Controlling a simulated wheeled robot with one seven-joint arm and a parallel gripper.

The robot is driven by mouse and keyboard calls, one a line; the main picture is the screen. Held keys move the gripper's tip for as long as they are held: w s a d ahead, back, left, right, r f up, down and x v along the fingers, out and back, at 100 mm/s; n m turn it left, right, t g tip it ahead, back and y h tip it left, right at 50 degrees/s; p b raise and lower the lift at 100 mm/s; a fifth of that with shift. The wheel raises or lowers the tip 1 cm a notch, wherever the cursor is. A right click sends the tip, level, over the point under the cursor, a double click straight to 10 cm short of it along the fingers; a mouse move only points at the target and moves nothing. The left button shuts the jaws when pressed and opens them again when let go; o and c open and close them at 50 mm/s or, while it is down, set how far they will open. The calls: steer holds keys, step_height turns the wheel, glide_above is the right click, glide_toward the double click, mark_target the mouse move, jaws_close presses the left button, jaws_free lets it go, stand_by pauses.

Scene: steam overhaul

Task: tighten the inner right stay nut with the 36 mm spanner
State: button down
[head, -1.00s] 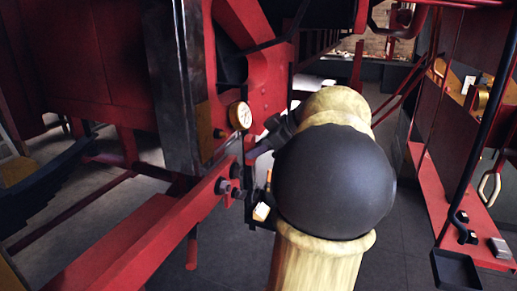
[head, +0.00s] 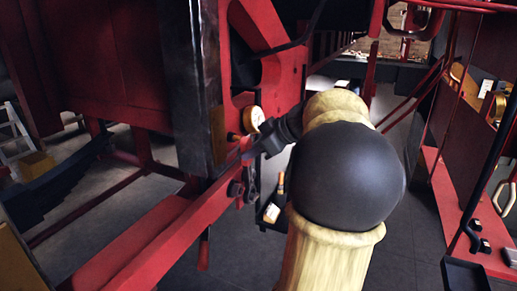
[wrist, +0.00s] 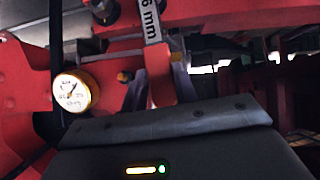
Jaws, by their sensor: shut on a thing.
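The 36 mm spanner (wrist: 151,22) shows in the wrist view as a pale label ending in "6 mm" above a red handle part. My gripper (wrist: 158,78) is shut on it, with a dark finger on each side. In the head view the gripper end (head: 262,143) is close to the red beam, partly hidden behind my arm. A dark nut (head: 235,188) sits on the red beam, and a dark nut also shows in the wrist view (wrist: 104,11). I cannot tell which is the inner right stay nut, or whether the spanner's jaw is on a nut.
A brass-rimmed gauge (head: 254,117) is right beside my gripper; it also shows in the wrist view (wrist: 72,92). A dark tray (head: 268,224) is below the beam. A red shelf (head: 462,232) runs along the right.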

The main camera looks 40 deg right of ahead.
mark_target(242, 142)
steer(key=shift+w+a+r+b, duration=0.2)
steer(key=shift+w+a+b, duration=0.1)
steer(key=shift+w, duration=0.35)
stand_by(0.3)
steer(key=shift+w+a, duration=0.25)
steer(key=shift+w, duration=0.3)
steer(key=shift+w+a, duration=0.2)
steer(key=shift+w, duration=0.35)
stand_by(0.7)
steer(key=shift+w+d+r+p, duration=0.15)
steer(key=shift+d+r+p, duration=0.05)
steer(key=shift+d+p, duration=0.2)
steer(key=shift+w+d+f+m+y+p, duration=0.2)
steer(key=shift+w+d+m+y+p, duration=0.1)
steer(key=shift+d+y+p, duration=0.3)
steer(key=shift+r+p, duration=0.1)
steer(key=shift+p, duration=0.2)
